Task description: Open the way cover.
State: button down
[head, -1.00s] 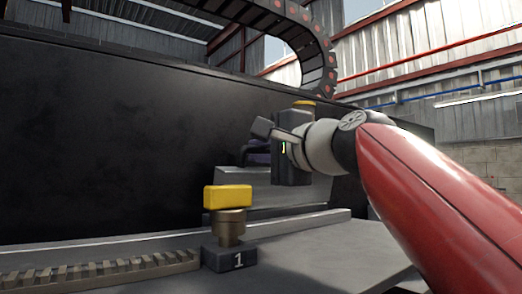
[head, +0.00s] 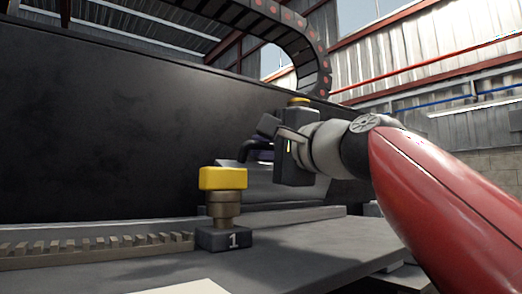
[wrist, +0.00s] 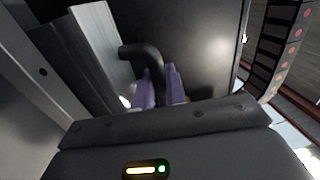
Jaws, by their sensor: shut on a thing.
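The way cover (head: 262,192) is a grey metal piece at the foot of the dark wall, partly hidden behind my gripper in the head view. In the wrist view, its grey panel (wrist: 103,45) seems to lie at upper left. A black curved handle (head: 252,147) stands at it; the bent handle also shows in the wrist view (wrist: 140,52). My gripper (head: 264,157) is shut on this handle. Its purple fingertips (wrist: 159,90) sit on both sides of the handle's lower part in the wrist view.
A yellow-topped post on a block marked 1 (head: 222,210) stands left of my gripper. A toothed rack (head: 95,247) runs to its left. A tall dark wall (head: 100,120) rises behind. A drag chain (head: 310,50) curves above.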

jog(key=c, duration=1.8)
grip_release()
jog(key=b+v, duration=0.1)
jog(key=v, duration=0.6)
jog(key=shift+s+d, duration=0.2)
jog(key=shift+s, duration=0.1)
